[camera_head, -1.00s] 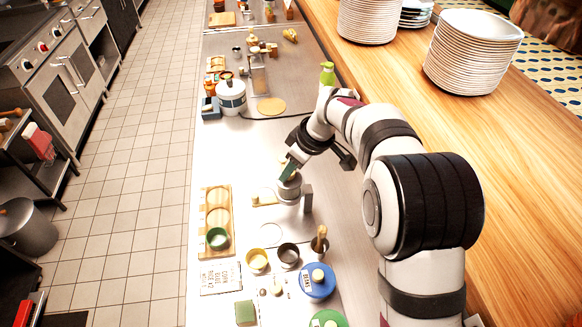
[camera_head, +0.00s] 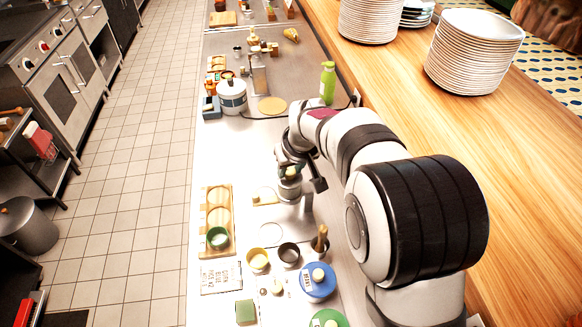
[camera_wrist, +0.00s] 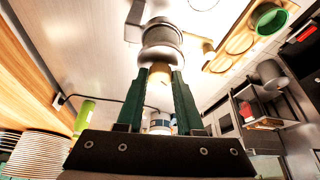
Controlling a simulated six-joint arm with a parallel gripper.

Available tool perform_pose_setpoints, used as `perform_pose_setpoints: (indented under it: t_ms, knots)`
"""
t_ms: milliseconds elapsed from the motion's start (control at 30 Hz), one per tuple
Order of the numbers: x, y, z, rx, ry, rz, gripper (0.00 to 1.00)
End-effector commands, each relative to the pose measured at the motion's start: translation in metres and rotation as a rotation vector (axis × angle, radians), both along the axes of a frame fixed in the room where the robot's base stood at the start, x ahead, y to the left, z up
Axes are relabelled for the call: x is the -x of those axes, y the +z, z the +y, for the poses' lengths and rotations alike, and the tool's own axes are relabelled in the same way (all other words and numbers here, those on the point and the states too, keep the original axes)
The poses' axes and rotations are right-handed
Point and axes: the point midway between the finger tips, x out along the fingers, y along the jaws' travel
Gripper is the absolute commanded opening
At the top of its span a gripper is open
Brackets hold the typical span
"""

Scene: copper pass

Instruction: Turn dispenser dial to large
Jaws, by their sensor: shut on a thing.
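The dispenser (camera_head: 289,190) is a grey metal cylinder on a stand on the steel counter, left of my arm. In the wrist view its round metal body (camera_wrist: 162,38) is at the top centre. The dial is a tan, brass-coloured knob (camera_wrist: 159,74) projecting from the body toward my gripper. My gripper (camera_wrist: 160,80) has dark green fingers, one on each side of the dial, and is shut on it. In the head view the fingers are mostly hidden by my wrist. No size marking is readable, so the dial's setting cannot be told.
Small pots and a blue-lidded tub (camera_head: 318,282) stand in front. A green bottle (camera_head: 327,82) and a white pot (camera_head: 232,96) stand behind. Plates (camera_head: 474,52) are on the wooden ledge.

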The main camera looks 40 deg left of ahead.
Motion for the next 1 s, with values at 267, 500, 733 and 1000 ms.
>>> perform_pose_setpoints:
  t_ms: [267,500,733,1000]
  knots:
    - [0.0013,0.0005,0.0021,-0.001,-0.256,-0.003,0.00]
    - [0.0017,0.0007,0.0033,-0.001,-0.484,-0.003,0.00]
    - [0.0022,0.0007,0.0046,-0.002,-0.690,-0.002,0.00]
    - [0.0022,0.0004,0.0053,-0.003,-0.875,-0.002,0.00]
